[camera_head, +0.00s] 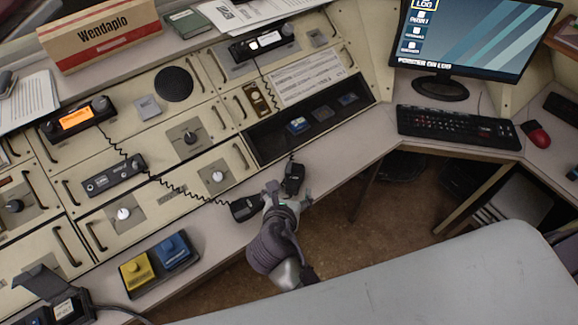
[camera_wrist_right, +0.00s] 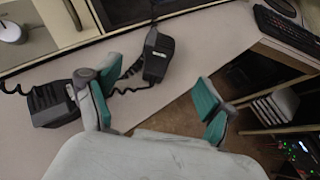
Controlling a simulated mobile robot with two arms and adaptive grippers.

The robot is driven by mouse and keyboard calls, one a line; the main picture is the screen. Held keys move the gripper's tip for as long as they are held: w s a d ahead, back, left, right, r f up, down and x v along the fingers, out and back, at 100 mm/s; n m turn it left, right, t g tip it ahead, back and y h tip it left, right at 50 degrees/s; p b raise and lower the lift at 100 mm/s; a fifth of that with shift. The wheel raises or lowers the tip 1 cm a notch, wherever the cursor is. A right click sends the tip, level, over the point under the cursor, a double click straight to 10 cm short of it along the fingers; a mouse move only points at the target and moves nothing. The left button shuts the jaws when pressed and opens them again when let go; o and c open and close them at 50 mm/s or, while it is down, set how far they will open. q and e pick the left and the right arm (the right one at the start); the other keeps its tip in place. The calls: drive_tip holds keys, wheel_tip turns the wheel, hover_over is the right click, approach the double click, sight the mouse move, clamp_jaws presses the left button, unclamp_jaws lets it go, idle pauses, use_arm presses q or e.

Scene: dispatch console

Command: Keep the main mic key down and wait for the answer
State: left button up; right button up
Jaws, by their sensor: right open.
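Two black hand mics lie on the pale desk edge. One mic (camera_head: 294,178) is straight beyond my right gripper (camera_head: 288,194); it also shows in the right wrist view (camera_wrist_right: 157,55). The other mic (camera_head: 246,208) lies just left of the gripper, with a coiled cord running up to the left; the right wrist view shows it at the left (camera_wrist_right: 52,103). Which of them is the main mic, I cannot tell. My right gripper is open, its teal-padded fingers apart with nothing between them. No finger visibly presses a key. My left gripper is not in view.
A radio (camera_head: 77,118) with an orange display stands on the console. A keyboard (camera_head: 455,128) and a monitor (camera_head: 470,40) stand at the right. Floor shows below the desk edge.

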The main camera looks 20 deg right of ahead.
clamp_jaws()
idle(0.3)
idle(1.2)
